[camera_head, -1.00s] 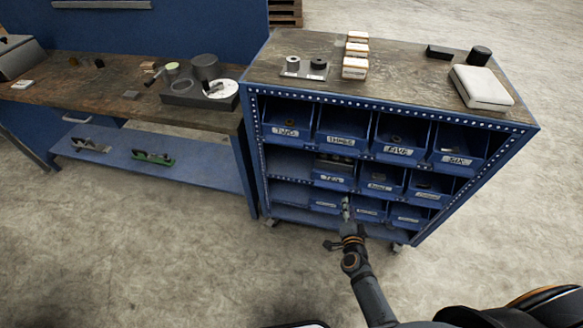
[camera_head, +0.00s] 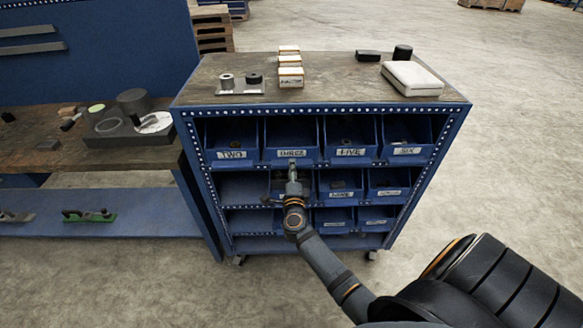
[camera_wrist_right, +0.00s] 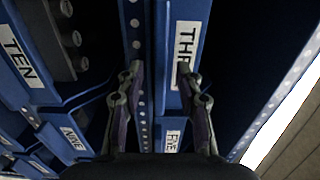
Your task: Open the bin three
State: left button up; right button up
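Bin three (camera_head: 292,134) is a blue open-topped bin with a white label, in the top row of the blue rack, between bins two and five. It sits in its slot level with its neighbours. My right gripper (camera_head: 292,168) is just below its front. In the right wrist view, my right gripper (camera_wrist_right: 160,76) has its two fingers apart with nothing held between them. One fingertip overlaps the end of the label of bin three (camera_wrist_right: 186,42); whether it touches cannot be told. My left gripper is not in view.
Bins two (camera_head: 231,140), five (camera_head: 350,140) and six (camera_head: 405,140) share the top row, with smaller bins below. Small boxes (camera_head: 290,77) and a white case (camera_head: 412,78) stand on the rack top. A workbench (camera_head: 60,150) stands at the left.

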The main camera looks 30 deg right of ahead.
jog(key=shift+x, duration=0.85)
grip_shut()
